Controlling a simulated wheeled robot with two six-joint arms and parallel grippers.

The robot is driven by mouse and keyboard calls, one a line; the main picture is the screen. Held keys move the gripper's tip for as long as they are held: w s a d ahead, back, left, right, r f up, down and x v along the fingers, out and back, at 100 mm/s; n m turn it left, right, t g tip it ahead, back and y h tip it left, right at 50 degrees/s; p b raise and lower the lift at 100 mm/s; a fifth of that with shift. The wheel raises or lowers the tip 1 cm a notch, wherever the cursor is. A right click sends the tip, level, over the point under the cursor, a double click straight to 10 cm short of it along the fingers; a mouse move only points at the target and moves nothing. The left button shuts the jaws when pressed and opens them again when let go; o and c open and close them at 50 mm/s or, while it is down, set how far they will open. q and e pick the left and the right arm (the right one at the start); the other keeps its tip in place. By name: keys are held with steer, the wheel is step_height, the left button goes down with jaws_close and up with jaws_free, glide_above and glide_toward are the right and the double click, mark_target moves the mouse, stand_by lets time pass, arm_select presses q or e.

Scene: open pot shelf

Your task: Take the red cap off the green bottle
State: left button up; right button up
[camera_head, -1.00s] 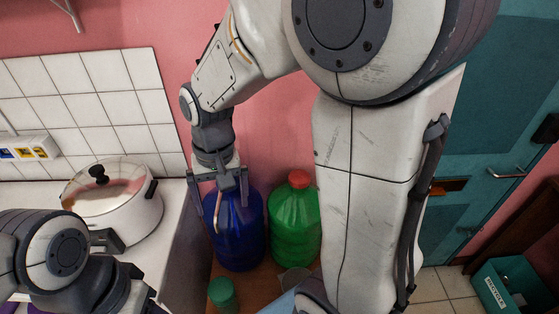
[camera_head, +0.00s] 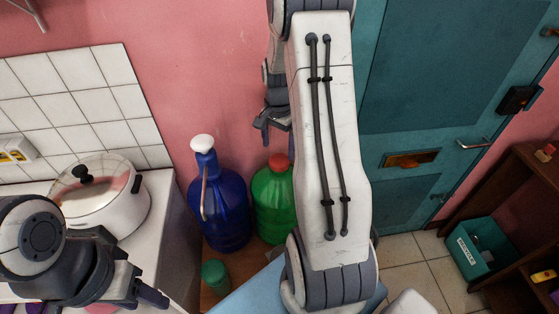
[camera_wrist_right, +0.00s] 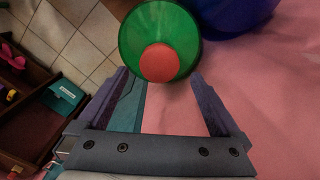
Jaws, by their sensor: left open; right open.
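The green bottle (camera_head: 268,208) stands upright beside the blue bottle, its right side partly hidden by my right arm. Its red cap (camera_head: 278,162) sits on top; in the right wrist view the cap (camera_wrist_right: 158,63) faces the camera on the green bottle (camera_wrist_right: 182,25). My right gripper (camera_head: 268,128) is above the cap, partly behind my arm. In the wrist view its open, empty fingers (camera_wrist_right: 160,80) spread to either side of the cap's line, apart from it. My left gripper (camera_head: 148,292) is open at the lower left, far from the bottle.
The blue bottle (camera_head: 224,220) with a white top (camera_head: 202,143) stands just left of the green one. A small green container (camera_head: 215,275) is in front. A white pot (camera_head: 105,205) stands on the left counter. A teal door (camera_head: 440,90) is at the right.

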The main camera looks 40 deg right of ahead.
mark_target(279, 159)
steer(key=f+p, duration=0.1)
steer(key=f, duration=0.3)
steer(key=shift+d+f+p, duration=0.15)
steer(key=shift+d+p, duration=0.05)
steer(key=shift+p, duration=0.15)
steer(key=shift+f, duration=0.45)
steer(key=c, duration=1.2)
steer(key=shift+r, duration=0.1)
steer(key=shift+r, duration=0.55)
step_height(279, 159, up, 3)
steer(key=shift+w+f+b, duration=0.1)
steer(key=shift+b, duration=0.65)
steer(key=shift+s+a+r+b, duration=0.35)
steer(key=shift+s+r, duration=0.8)
steer(key=shift+s, duration=0.8)
steer(key=shift+s+a+r+b, duration=0.2)
steer(key=shift+s+r+b, duration=0.3)
steer(key=shift+s+r, duration=1.1)
steer(key=shift+s+a+r+b, duration=0.35)
steer(key=shift+s+r, duration=0.4)
steer(key=shift+s, duration=1.6)
